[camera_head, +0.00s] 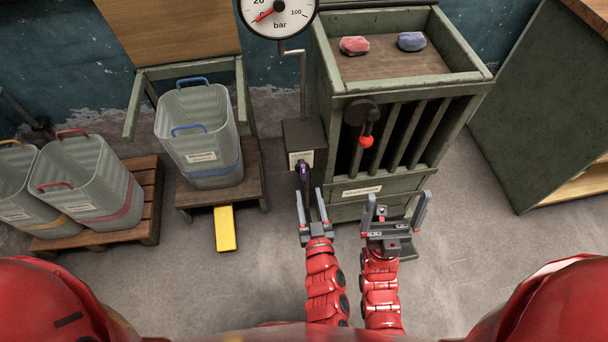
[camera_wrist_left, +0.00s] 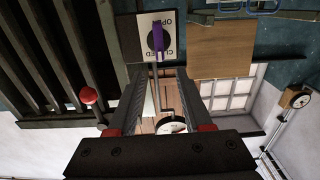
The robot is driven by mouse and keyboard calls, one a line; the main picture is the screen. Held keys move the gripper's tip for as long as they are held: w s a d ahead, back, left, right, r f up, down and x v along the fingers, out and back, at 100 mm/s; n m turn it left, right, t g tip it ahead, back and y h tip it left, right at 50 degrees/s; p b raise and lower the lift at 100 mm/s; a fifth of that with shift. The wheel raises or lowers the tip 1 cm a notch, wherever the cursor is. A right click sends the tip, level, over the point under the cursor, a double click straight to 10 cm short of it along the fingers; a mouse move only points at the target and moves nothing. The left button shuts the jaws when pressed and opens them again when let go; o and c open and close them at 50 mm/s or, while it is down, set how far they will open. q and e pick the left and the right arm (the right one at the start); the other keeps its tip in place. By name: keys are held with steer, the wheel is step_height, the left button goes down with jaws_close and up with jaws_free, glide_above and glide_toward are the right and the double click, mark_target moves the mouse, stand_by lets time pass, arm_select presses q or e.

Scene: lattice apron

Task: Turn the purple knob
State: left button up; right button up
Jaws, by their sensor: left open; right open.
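The purple knob (camera_head: 303,171) sits on the front of a small dark box (camera_head: 305,138) under the pressure gauge (camera_head: 278,12). In the left wrist view the purple knob (camera_wrist_left: 158,38) lies across a white plate marked OPEN and CLOSED. My left gripper (camera_head: 309,195) is open and empty, just in front of and below the knob, apart from it. In the left wrist view the knob is beyond the fingertips, roughly in line with the gap between them. My right gripper (camera_head: 397,200) is open and empty, in front of the green cabinet's lower part.
The green slatted cabinet (camera_head: 402,84) stands right of the knob, with a red-balled lever (camera_head: 366,141) protruding. A grey bin (camera_head: 199,130) stands on a stand at left, above a yellow pedal (camera_head: 225,229). More bins stand on a pallet (camera_head: 147,196) further left. The near floor is clear.

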mark_target(304, 170)
arm_select(q)
steer(key=w+b, duration=0.1)
steer(key=w, duration=0.1)
steer(key=w+a+b, duration=0.1)
steer(key=w, duration=0.2)
steer(key=w+b, duration=0.1)
steer(key=w, duration=0.1)
steer(key=shift+w+a+f+b, duration=0.15)
steer(key=shift+w+b, duration=0.15)
steer(key=shift+w, duration=0.35)
jaws_close()
